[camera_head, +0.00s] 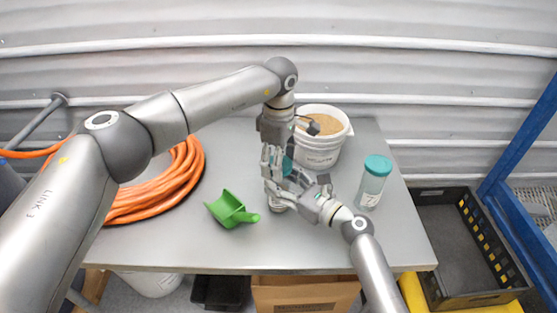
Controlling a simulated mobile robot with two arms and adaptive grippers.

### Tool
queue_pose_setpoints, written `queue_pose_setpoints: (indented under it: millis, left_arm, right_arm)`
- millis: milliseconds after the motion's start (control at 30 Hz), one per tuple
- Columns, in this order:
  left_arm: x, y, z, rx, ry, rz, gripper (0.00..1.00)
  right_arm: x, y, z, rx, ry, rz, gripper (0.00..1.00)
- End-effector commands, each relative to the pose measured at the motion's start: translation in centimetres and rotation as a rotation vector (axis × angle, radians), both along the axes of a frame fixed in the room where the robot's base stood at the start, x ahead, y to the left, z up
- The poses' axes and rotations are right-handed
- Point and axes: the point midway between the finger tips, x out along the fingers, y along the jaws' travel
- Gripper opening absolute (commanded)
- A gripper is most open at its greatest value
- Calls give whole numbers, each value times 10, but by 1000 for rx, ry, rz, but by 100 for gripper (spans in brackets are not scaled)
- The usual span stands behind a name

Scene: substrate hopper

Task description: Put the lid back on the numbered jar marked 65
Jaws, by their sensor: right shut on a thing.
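My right gripper (284,184) reaches in from the lower right and is shut on a teal piece (289,163) that shows between the two hands. It looks like a lid, but it is mostly hidden. My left gripper (272,178) comes down from above at the same place, and its fingers overlap the right one's. I cannot tell whether it is open or shut. A small pale object, perhaps a jar's base, shows just below the grippers. A clear jar (371,188) with a teal lid (378,165) stands upright to the right. No number is readable.
A white bucket (319,158) of brown granular material stands behind the grippers. A green scoop (230,210) and a coil of orange hose (165,190) lie to the left on the grey table (190,248). A black crate (445,240) is right of the table. The front right tabletop is mostly clear.

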Motion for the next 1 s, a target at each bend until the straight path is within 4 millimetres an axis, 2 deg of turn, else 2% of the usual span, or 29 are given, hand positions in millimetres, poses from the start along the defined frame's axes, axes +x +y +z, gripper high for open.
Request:
queue_pose_setpoints:
  millis: [800,933,1000]
  left_arm:
    - [2,1,1,2,-5,-1279,48]
    - [2,1,1,1,-5,-1454,48]
    - [2,1,1,1,-5,-1466,48]
  right_arm:
    - [-1,1,-1,-1,1,4,0]
    - [-1,1,-1,-1,1,4,0]
    - [-1,1,-1,-1,1,4,0]
